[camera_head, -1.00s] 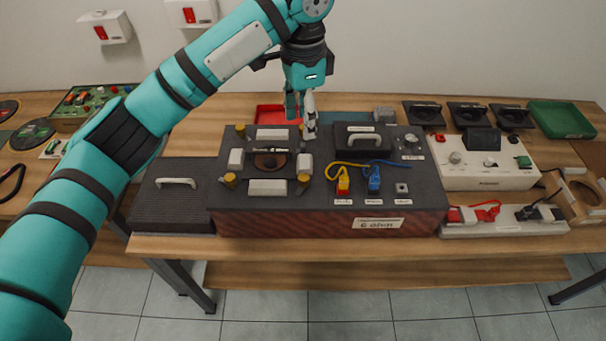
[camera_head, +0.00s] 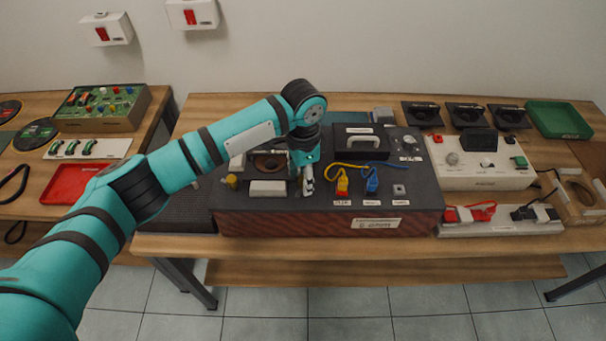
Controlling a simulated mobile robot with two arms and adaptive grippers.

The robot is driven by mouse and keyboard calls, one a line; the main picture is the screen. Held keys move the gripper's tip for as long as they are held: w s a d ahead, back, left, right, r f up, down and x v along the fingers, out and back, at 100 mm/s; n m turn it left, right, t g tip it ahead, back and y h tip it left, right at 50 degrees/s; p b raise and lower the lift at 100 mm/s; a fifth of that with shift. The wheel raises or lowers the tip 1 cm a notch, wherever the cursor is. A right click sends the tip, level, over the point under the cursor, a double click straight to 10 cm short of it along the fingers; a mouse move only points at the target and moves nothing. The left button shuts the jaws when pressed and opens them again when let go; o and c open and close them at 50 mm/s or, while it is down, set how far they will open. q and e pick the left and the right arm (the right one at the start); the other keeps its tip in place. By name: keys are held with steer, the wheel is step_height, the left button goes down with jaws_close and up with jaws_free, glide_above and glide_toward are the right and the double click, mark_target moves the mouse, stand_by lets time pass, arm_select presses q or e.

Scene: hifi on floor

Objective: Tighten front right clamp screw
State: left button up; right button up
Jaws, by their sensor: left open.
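The dark speaker box (camera_head: 330,222) with a red-brown front lies on the bench. On its left half, a round driver opening (camera_head: 268,164) has pale clamp blocks around it, such as the front one (camera_head: 268,188). The front left clamp screw is a yellow knob (camera_head: 232,181). My left gripper (camera_head: 306,188) is open and points down at the front right corner of the clamp area. It hides the front right clamp screw, so I cannot tell whether the fingers are around or above it. My arm also covers the back clamps. My right gripper is out of view.
Yellow and blue plugs (camera_head: 372,182) with cables stand close right of the gripper. A handled cover (camera_head: 357,142) sits behind them. A white tester (camera_head: 483,160) and a power strip (camera_head: 503,219) are at right. A red tray (camera_head: 68,184) is at left.

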arm_select(q)
steer(key=shift+f, duration=0.15)
steer(key=shift+c, duration=0.4)
jaws_close()
